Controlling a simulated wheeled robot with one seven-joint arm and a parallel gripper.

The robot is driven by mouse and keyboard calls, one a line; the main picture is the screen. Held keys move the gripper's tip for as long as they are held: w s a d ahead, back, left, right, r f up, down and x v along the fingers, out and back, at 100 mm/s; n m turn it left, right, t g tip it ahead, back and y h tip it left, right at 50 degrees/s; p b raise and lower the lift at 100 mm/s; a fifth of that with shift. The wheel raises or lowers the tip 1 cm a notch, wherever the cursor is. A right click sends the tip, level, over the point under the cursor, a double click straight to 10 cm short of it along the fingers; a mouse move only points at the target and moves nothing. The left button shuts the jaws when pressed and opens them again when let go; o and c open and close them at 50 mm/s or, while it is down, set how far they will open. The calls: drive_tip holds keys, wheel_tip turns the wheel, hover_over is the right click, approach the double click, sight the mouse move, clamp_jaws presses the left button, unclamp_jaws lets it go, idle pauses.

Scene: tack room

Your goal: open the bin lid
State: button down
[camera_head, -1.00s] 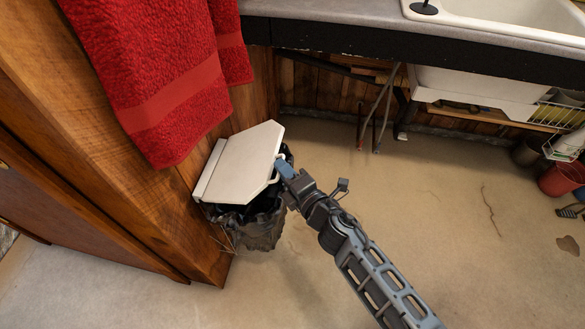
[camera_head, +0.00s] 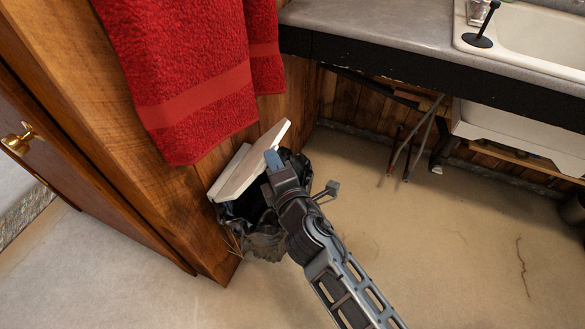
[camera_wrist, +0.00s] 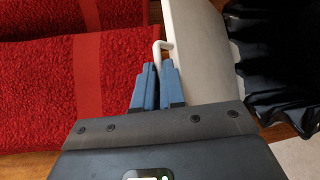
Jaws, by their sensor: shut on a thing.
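The white bin lid (camera_head: 253,163) is tilted up, its free edge raised above the bin, and it leans toward the wooden panel. The bin (camera_head: 262,232) has a black liner and stands on the floor against that panel. Its dark opening shows under the lid. My gripper (camera_head: 272,161) is at the lid's raised edge. In the wrist view, the blue fingers of my gripper (camera_wrist: 157,85) are shut on a small white handle (camera_wrist: 162,46) at the edge of the lid (camera_wrist: 196,55). My gripper hides part of the bin in the head view.
Red towels (camera_head: 195,80) hang on the wooden panel just above and behind the lid. A grey counter (camera_head: 375,40) with a white sink (camera_head: 525,45) is at the upper right. A door with a brass knob (camera_head: 18,141) is at left. The floor to the right is clear.

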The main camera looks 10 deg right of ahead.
sight(262, 154)
drive_tip(key=shift+w+a+r, duration=0.7)
drive_tip(key=shift+a+r, duration=0.2)
drive_tip(key=shift+a, duration=0.15)
drive_tip(key=c, duration=1.2)
unclamp_jaws()
drive_tip(key=shift+d, duration=0.1)
drive_tip(key=shift+s+d+r, duration=0.2)
drive_tip(key=shift+s, duration=1.1)
drive_tip(key=shift+s+d+r, duration=0.15)
drive_tip(key=shift+s, duration=1.1)
drive_tip(key=shift+s+d+r, duration=0.2)
drive_tip(key=shift+s, duration=1.1)
